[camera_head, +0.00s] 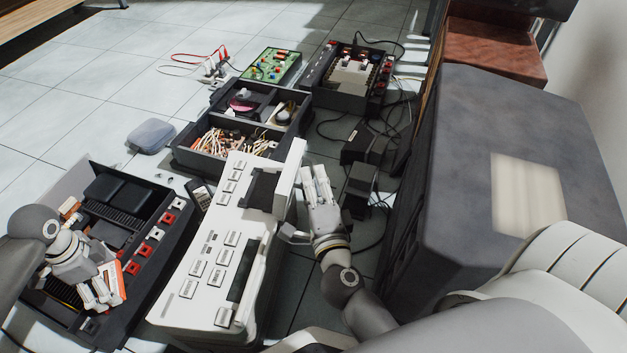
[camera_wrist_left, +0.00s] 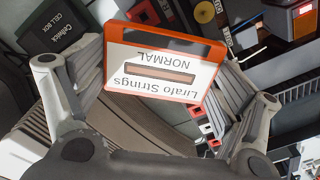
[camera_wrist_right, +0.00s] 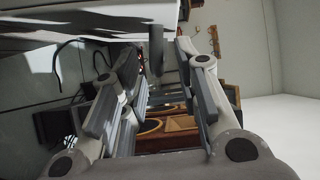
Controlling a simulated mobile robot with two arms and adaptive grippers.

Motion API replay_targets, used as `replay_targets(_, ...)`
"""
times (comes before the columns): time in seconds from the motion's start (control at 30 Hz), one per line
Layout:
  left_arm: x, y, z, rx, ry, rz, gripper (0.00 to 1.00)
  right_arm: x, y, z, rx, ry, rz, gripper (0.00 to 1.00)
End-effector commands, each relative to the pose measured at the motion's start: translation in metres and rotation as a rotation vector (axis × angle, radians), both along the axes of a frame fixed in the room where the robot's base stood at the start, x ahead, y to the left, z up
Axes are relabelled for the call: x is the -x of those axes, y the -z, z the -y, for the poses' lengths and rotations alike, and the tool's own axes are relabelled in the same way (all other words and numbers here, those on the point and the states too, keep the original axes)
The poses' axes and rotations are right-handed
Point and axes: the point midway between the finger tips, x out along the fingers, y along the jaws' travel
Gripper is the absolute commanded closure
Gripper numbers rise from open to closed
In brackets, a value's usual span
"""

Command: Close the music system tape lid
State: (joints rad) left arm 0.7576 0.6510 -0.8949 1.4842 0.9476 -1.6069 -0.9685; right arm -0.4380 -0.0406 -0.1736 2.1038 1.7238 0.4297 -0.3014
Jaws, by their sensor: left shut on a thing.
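The white music system (camera_head: 215,245) lies on the floor in the middle of the head view, with rows of buttons. Its tape lid (camera_head: 288,178) stands up, open, at the far right, beside a dark compartment (camera_head: 262,186). My right gripper (camera_head: 316,180) is open and empty just right of the lid, apparently apart from it. In the right wrist view a white edge (camera_wrist_right: 90,14), probably of the system, crosses the top above the fingers. My left gripper (camera_head: 98,284) is shut on an orange-and-white cassette (camera_wrist_left: 165,62) labelled "Lirato Strings NORMAL", above the dark deck at left.
A dark deck (camera_head: 125,225) with red and white keys lies left of the system. Behind are a divided tray (camera_head: 188,158) of cables, a green circuit board (camera_head: 272,66) and another dark device (camera_head: 345,98). A large grey box (camera_head: 450,150) stands close on the right. Floor is clear at upper left.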

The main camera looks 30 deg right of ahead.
Motion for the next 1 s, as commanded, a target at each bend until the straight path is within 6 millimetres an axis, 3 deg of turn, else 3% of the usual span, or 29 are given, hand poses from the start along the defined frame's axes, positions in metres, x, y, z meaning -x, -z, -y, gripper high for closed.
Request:
replay_targets(0.37, -0.0001, 0.0000, -0.0002, 0.000, 0.000, 0.000, 0.35, -0.0053, -0.0002, 0.0019, 0.000, 0.000, 0.000, 0.70)
replay_targets(0.63, -0.0001, 0.0000, -0.0002, 0.000, 0.000, 0.000, 0.35, -0.0051, -0.0002, 0.0018, 0.000, 0.000, 0.000, 1.00)
replay_targets(1.0, -0.0001, -0.0010, -0.0001, 0.000, 0.000, 0.000, 0.35, -0.0053, 0.0001, 0.0014, 0.003, 0.000, -0.003, 1.00)
